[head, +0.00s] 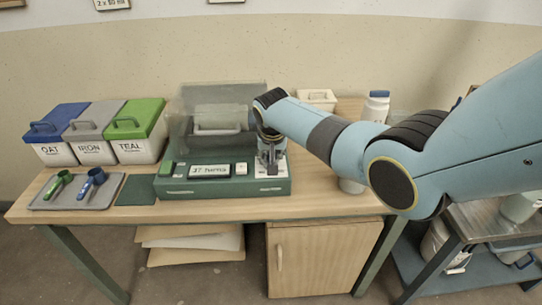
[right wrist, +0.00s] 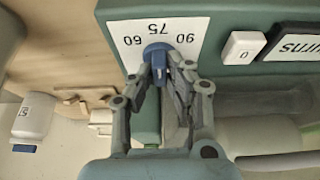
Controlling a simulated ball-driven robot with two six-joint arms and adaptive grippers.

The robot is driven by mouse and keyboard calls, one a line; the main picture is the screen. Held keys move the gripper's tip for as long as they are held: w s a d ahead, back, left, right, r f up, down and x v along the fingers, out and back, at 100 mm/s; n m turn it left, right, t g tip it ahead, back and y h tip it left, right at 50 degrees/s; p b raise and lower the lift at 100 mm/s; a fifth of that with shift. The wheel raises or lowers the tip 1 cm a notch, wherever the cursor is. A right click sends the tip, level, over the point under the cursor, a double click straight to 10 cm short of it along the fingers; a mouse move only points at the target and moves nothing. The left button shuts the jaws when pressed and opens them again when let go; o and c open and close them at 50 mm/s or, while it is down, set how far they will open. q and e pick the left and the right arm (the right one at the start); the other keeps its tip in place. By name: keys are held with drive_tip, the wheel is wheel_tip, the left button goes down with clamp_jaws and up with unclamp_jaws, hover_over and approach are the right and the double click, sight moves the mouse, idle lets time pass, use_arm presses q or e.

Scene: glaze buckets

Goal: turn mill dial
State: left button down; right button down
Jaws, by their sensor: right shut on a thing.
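The mill (head: 225,187) is a green box with a clear hood on the wooden table, and its front display (head: 210,171) seems to read 37 turns. Its blue dial (right wrist: 156,54) shows in the right wrist view on a white plate (right wrist: 136,29) marked 60, 75 and 90. The dial's raised grip lies roughly in line with the 75. My right gripper (right wrist: 160,76) is shut on the dial, with a fingertip on either side. In the head view the right gripper (head: 270,160) is over the mill's right front and hides the dial. My left gripper is out of view.
Lidded buckets stand at the left: blue OAT (head: 52,153), grey IRON (head: 95,152) and green TEAL (head: 137,150). A grey tray (head: 80,203) holds a green and a blue scoop. A white button (right wrist: 244,48) sits beside the dial. A blue-capped jar (head: 375,108) stands behind my arm.

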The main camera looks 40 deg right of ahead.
drive_tip(key=c, duration=1.3)
unclamp_jaws()
drive_tip(key=shift+r, duration=0.1)
drive_tip(key=v, duration=1.1)
drive_tip(key=shift+s+a+r, duration=0.1)
drive_tip(key=shift+s+r, duration=0.05)
drive_tip(key=shift+r, duration=0.2)
